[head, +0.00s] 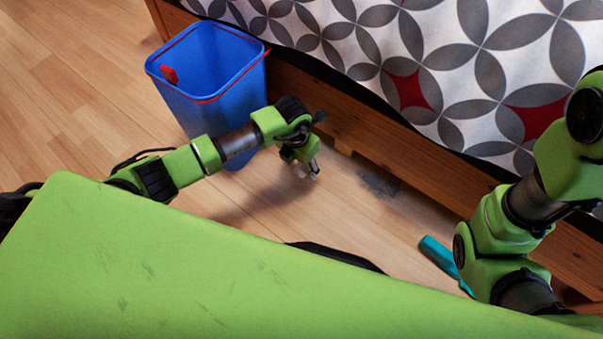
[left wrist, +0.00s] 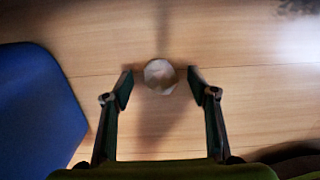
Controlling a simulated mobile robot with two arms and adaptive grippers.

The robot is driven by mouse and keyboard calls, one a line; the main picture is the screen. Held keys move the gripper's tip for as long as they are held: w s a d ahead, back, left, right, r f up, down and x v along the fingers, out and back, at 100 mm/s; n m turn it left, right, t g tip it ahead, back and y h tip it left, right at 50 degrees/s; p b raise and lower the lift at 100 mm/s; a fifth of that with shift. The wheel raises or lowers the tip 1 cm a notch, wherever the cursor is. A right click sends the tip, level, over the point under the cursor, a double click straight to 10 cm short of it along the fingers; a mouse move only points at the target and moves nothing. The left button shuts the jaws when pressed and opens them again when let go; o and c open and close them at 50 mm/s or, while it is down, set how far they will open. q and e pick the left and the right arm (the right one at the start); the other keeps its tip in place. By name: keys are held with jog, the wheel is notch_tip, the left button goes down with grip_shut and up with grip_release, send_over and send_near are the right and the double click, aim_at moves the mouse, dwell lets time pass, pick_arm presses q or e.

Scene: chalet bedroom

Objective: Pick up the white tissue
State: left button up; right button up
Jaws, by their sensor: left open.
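The white tissue (left wrist: 160,74) is a small crumpled ball on the wooden floor in the left wrist view. My left gripper (left wrist: 160,84) is open, with one fingertip on each side of the tissue and a gap on both sides. In the head view my left gripper (head: 307,170) points down low over the floor, right of the blue bin. A small pale spot shows at its fingertips there, but I cannot tell tissue from fingertip. My right arm comes in at the right of the head view, with its gripper out of sight.
The open blue bin (head: 205,75) stands left of the gripper; its side also shows in the left wrist view (left wrist: 35,110). The wooden bed frame (head: 400,150) runs along behind. A grey dust patch (head: 378,183) and a teal object (head: 440,256) lie on the floor to the right.

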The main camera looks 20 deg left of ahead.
pick_arm(q)
jog(key=shift+f, duration=0.45)
jog(key=shift+r, duration=0.1)
jog(key=c, duration=0.8)
jog(key=shift+w+r, duration=0.1)
jog(key=shift+r, duration=0.05)
